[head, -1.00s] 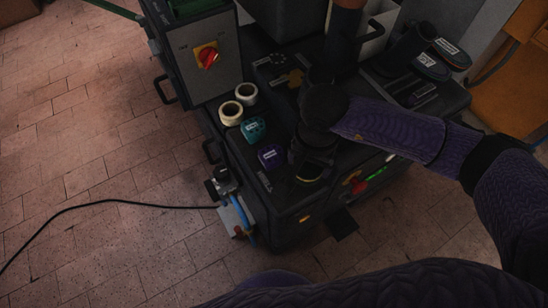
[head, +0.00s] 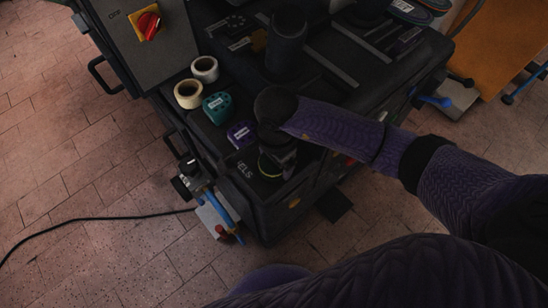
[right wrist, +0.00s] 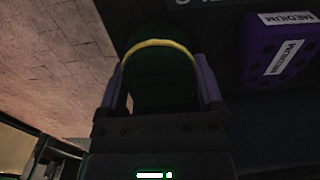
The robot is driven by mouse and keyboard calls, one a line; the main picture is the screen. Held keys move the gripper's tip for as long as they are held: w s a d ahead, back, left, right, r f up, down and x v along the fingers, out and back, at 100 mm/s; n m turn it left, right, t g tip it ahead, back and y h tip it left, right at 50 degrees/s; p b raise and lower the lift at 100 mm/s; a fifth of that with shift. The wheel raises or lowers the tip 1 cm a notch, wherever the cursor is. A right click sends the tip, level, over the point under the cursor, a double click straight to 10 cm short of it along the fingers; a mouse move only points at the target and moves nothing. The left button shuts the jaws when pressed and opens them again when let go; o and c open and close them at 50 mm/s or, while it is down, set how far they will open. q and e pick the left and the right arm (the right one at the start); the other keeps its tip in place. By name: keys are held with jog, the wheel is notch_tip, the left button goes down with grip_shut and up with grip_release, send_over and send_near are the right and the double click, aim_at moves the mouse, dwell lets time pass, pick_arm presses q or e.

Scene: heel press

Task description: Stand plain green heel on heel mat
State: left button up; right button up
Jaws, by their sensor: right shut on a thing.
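My right gripper (head: 277,165) is over the front left corner of the dark bench, pointing down. It is shut on the plain green heel, a dark green block with a yellow rim (right wrist: 160,44), which sits between its two purple fingers in the right wrist view. In the head view the heel's yellow rim (head: 268,166) shows below the gripper. A pale "HEELS" marking (head: 243,170) lies just left of it. The heel mat itself is too dark to make out, and I cannot tell whether the heel touches the surface. My left gripper is not in view.
A purple heel (head: 241,134) labelled MEDIUM stands close by, and a teal labelled heel (head: 216,107) behind it. Two pale rolls (head: 204,68) stand farther back. A dark upright cylinder (head: 287,45) rises from the bench. A red switch (head: 149,24) is on the cabinet at left.

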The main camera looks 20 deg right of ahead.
jog(key=o, duration=1)
jog(key=shift+o, duration=0.3)
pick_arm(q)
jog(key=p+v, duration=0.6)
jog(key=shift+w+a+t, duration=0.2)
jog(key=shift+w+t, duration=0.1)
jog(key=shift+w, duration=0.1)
pick_arm(e)
notch_tip(320, 180, up, 12)
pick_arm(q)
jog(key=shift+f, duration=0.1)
pick_arm(e)
jog(key=shift+r, duration=0.1)
